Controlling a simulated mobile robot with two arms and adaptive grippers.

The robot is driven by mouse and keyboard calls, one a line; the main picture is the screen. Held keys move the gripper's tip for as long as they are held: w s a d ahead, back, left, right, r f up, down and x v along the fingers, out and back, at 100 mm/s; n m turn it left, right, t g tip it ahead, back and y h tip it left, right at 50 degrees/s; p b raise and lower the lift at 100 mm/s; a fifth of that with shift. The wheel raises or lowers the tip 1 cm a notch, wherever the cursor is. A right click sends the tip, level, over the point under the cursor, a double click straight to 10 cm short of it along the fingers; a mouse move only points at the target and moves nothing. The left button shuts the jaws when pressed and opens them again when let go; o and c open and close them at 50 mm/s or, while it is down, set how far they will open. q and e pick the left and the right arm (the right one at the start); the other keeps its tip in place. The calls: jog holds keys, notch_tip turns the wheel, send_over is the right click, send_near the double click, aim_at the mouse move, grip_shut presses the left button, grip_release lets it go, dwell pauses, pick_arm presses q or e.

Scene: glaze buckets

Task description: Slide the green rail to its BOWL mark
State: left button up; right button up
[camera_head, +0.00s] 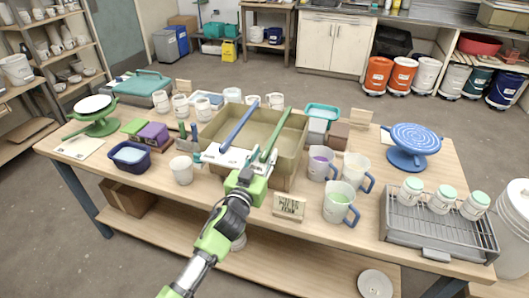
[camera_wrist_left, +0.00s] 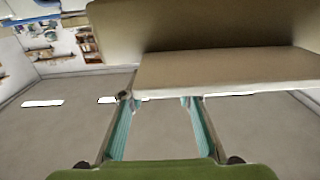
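The green rail (camera_head: 273,134) lies across the beige basin (camera_head: 292,148) from back to front, to the right of the blue rail (camera_head: 238,125). A white strip with small marks (camera_head: 222,154) runs along the basin's front; I cannot read which is BOWL. My left gripper (camera_head: 244,178) is at the basin's front, close to the green rail's near end. In the left wrist view its two teal-padded fingers (camera_wrist_left: 157,104) stand apart with nothing seen between them. A beige panel with a pale edge (camera_wrist_left: 220,72) lies beyond the fingertips. My right gripper is out of view.
Grey-white mugs with blue handles (camera_head: 338,203) and a small lettered block (camera_head: 289,207) stand right of my arm. A white cup (camera_head: 182,170) stands left. A grey rack (camera_head: 430,225) with lidded jars is at right. Several mugs crowd behind the basin.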

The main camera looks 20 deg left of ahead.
pick_arm(q)
jog(key=shift+w, duration=0.35)
grip_shut()
jog(key=shift+a+p, duration=0.4)
jog(key=shift+a, duration=1.55)
jog(key=shift+d, duration=0.1)
grip_release()
